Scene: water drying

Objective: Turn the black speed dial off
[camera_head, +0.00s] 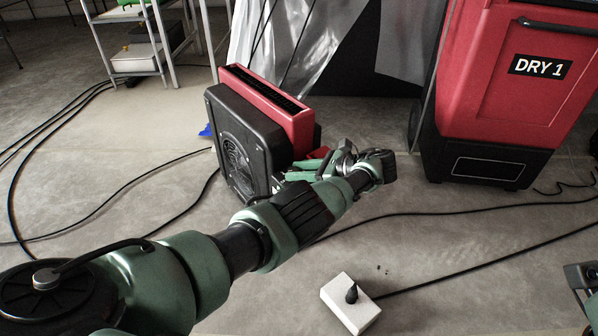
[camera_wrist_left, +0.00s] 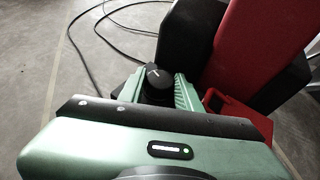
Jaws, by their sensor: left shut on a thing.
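The black speed dial (camera_wrist_left: 155,80) shows in the left wrist view as a round black knob with a white pointer line on its top. It sits between the two green fingers of my left gripper (camera_wrist_left: 159,92), which is shut on it. In the head view my left gripper (camera_head: 305,170) reaches the right side of the red and black fan unit (camera_head: 268,108), and the dial is hidden there. The unit also shows in the wrist view as a red and black body (camera_wrist_left: 262,50). A part of my right arm shows at the right edge; its fingers are not clear.
A red dryer marked DRY 1 (camera_head: 515,100) stands at the right. A white block with a black plug (camera_head: 350,302) lies on the floor in front. Black cables cross the floor. A shelf (camera_head: 138,55) stands at the back left. Plastic sheeting (camera_head: 300,40) hangs behind the fan unit.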

